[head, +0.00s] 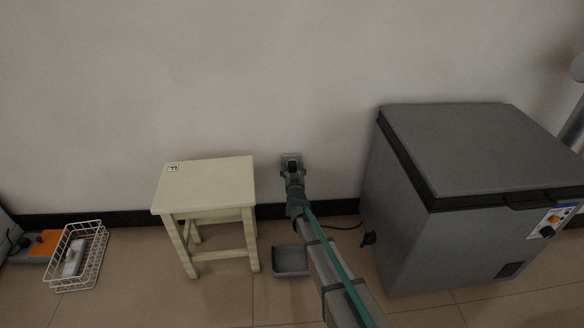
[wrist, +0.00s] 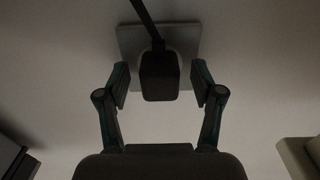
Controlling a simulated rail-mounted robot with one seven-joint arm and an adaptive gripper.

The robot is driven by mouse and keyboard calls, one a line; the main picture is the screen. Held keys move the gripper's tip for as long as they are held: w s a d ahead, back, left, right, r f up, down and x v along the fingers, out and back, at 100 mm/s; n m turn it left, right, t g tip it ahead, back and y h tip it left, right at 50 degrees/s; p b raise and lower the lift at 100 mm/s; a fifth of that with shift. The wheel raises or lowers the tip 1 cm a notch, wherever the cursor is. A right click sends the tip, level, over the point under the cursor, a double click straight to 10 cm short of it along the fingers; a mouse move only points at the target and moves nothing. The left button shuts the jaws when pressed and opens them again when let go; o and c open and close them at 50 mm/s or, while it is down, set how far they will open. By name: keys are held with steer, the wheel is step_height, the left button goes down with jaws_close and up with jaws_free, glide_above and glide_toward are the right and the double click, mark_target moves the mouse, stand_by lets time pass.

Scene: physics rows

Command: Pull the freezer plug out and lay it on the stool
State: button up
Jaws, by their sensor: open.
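The freezer plug (wrist: 158,78) is a dark block with a cord, set against a wall socket plate (wrist: 183,40) in the wrist view. My gripper (wrist: 160,86) is open, with one finger on each side of the plug and a gap on both sides. In the head view my gripper (head: 292,176) is at the socket on the wall and largely hides the plug. The cream stool (head: 210,183) stands to the left of my arm, its top bare except for a small label. The grey freezer (head: 420,210) stands to the right, lid shut.
A grey tray (head: 291,262) lies on the floor below the socket. A white wire basket (head: 100,262) and an orange item (head: 44,243) are at the far left. A dark cable (head: 345,227) runs along the floor near the freezer.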

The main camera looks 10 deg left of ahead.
mark_target(293, 170)
jaws_close()
stand_by(0.3)
steer(key=shift+s, duration=0.15)
steer(key=shift+s+d, duration=0.2)
steer(key=shift+s, duration=0.75)
steer(key=shift+s+d, duration=0.15)
steer(key=shift+s, duration=0.75)
steer(key=shift+s+d, duration=0.2)
steer(key=shift+s, duration=0.75)
steer(key=shift+a+f, duration=0.1)
